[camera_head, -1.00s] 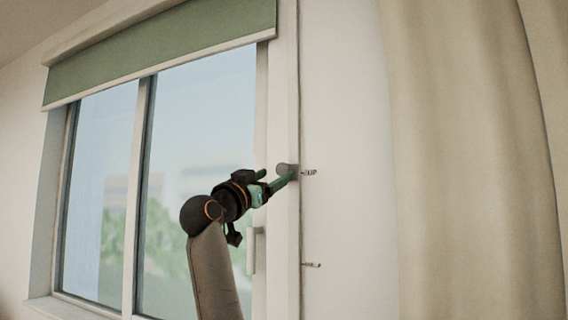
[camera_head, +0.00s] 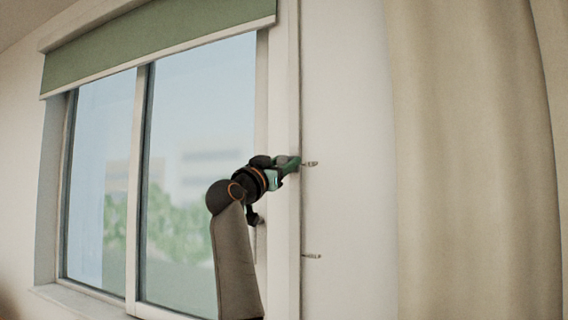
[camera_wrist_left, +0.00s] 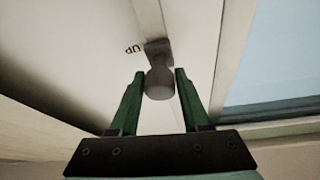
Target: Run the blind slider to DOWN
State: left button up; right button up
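The blind slider is a grey knob (camera_wrist_left: 160,83) on a block on a vertical rail (camera_head: 294,80) at the right of the window. It sits at the upper mark, UP (camera_head: 311,164). My left gripper (camera_head: 290,162) is at the knob. In the left wrist view its green fingers stand open on either side of the knob, with a small gap showing on each side. The green blind (camera_head: 160,45) covers only the top of the window. A lower mark (camera_head: 312,256) is on the wall, its text too small to read. My right gripper is not in view.
The window (camera_head: 195,170) and its frame lie left of the rail. A window handle (camera_head: 261,238) is below my left gripper, partly hidden by my arm. Beige curtains (camera_head: 470,160) hang at the right.

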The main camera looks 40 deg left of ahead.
pick_arm(q)
grip_shut()
dwell(1.0)
